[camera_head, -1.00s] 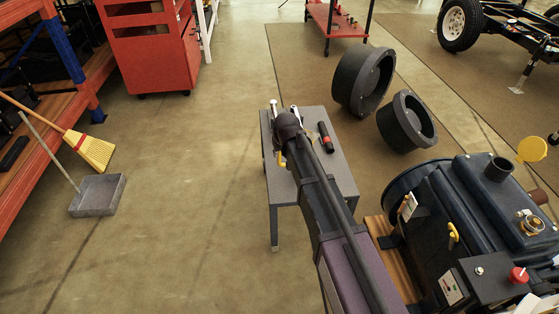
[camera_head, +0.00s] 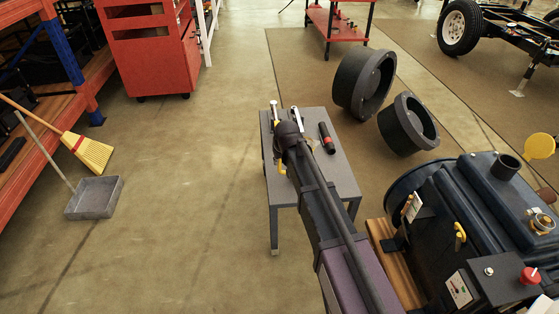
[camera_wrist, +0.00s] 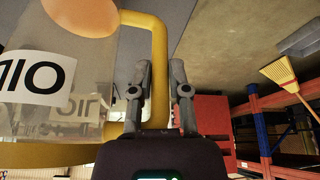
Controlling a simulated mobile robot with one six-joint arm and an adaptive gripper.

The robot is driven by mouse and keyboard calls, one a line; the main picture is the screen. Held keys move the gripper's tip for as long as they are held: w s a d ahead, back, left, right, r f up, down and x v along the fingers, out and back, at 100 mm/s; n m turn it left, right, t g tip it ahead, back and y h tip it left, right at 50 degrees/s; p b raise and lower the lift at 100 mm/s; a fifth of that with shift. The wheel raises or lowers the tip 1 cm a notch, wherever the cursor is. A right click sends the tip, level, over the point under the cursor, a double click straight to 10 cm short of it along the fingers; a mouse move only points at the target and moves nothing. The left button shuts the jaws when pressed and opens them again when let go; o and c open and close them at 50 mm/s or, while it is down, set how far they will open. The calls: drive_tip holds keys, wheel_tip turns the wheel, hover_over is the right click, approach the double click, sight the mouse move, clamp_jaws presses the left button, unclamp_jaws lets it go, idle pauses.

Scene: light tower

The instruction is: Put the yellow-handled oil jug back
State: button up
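The oil jug (camera_wrist: 85,65) is a translucent container with a white label and a yellow handle (camera_wrist: 159,55). It fills the left of the wrist view, which is upside down, so the jug looks roughly upright. My gripper (camera_wrist: 161,68) has one finger on each side of the handle's straight bar, close against it, and appears shut on it. In the head view my arm hides nearly all of the jug. Only a bit of yellow handle (camera_head: 281,168) shows beside my wrist, over the small grey table (camera_head: 345,175). Whether the jug touches the table is hidden.
A black-and-red cylinder (camera_head: 326,138) and a silver tool (camera_head: 274,113) lie on the table. A dark blue machine (camera_head: 460,215) stands close at right, with two black flanged rings (camera_head: 363,82) behind. A broom (camera_head: 90,152) and dustpan (camera_head: 95,198) are left. Floor between is clear.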

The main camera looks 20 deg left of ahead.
drive_tip(key=o, duration=0.4)
drive_tip(key=shift+r, duration=0.2)
drive_tip(key=p+v, duration=1.1)
drive_tip(key=v, duration=0.1)
idle(0.4)
idle(1.0)
drive_tip(key=s+d+m+g+h, duration=0.1)
drive_tip(key=s+d+m, duration=0.2)
drive_tip(key=d, duration=1.2)
drive_tip(key=s+d+f+m+g+h, duration=0.1)
drive_tip(key=s+d+m, duration=0.2)
drive_tip(key=d, duration=1.3)
drive_tip(key=s+d+m+g, duration=0.1)
drive_tip(key=s+d+m, duration=0.1)
drive_tip(key=d, duration=1.4)
drive_tip(key=shift+s+f+m+h, duration=0.25)
drive_tip(key=shift+s+m+h, duration=0.15)
drive_tip(key=shift+s, duration=0.05)
